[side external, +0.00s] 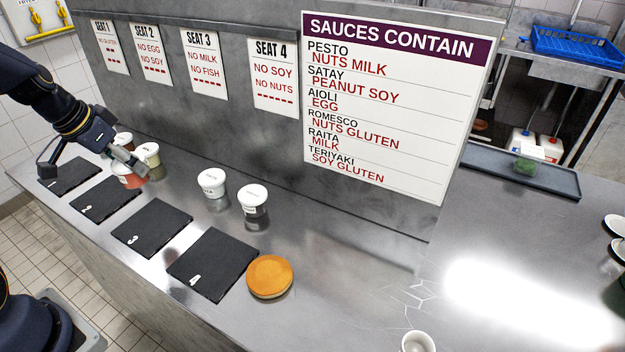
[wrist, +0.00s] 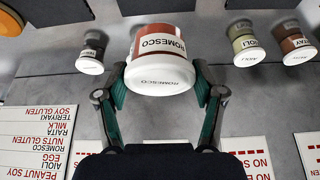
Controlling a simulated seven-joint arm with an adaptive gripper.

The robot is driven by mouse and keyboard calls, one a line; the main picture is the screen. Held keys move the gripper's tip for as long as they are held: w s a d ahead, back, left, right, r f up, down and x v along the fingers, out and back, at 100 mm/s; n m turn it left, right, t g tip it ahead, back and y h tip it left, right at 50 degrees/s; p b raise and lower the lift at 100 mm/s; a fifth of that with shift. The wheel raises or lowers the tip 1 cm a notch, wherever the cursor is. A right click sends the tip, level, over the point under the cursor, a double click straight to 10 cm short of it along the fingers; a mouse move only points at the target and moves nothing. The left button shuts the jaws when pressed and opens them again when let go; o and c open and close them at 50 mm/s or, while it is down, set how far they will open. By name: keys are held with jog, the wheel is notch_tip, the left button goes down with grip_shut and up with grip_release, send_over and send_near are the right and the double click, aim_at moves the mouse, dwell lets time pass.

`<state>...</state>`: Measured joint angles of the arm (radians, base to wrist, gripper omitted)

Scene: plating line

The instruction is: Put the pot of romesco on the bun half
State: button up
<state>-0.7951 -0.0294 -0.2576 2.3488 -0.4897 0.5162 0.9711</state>
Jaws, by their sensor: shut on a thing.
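The romesco pot (wrist: 160,55), with a white lid and red-orange body, is between the fingers of my gripper (wrist: 160,95) in the wrist view. My gripper is shut on it. In the side view my gripper (side external: 130,160) and the red pot (side external: 128,180) are at the left, over the area by slates 2 and 3. I cannot tell whether the pot is clear of the counter. The bun half (side external: 269,277), round and golden brown, lies on the counter right of slate 4, far from my gripper. Its edge also shows in the wrist view (wrist: 9,23).
An aioli pot (side external: 148,154) and a satay pot (side external: 122,140) stand close by. A pale pot (side external: 212,184) and a dark pot (side external: 252,200) stand before the sign wall. Black slates, including slate 4 (side external: 212,265), line the front edge. A white cup (side external: 417,342) is at the right.

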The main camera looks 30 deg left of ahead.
jog(key=s+d+r+m+g+h, duration=0.15)
jog(key=s+d+m, duration=0.3)
jog(key=d, duration=0.45)
jog(key=s+d+r+m+g+h, duration=0.1)
jog(key=s+d+m+h, duration=0.15)
jog(key=d+m, duration=0.45)
jog(key=s+d+r+m+g+h, duration=0.1)
jog(key=s+d+m, duration=0.3)
jog(key=d, duration=0.6)
send_near(280, 274)
jog(key=shift+d+r, duration=0.2)
jog(key=shift+d, duration=0.75)
jog(key=shift+w+d+f, duration=0.1)
jog(key=shift+w+f, duration=0.05)
jog(key=shift+f, duration=0.1)
jog(key=shift+w+f+y, duration=0.2)
jog(key=shift+f+y, duration=0.1)
jog(key=shift+f, duration=1.45)
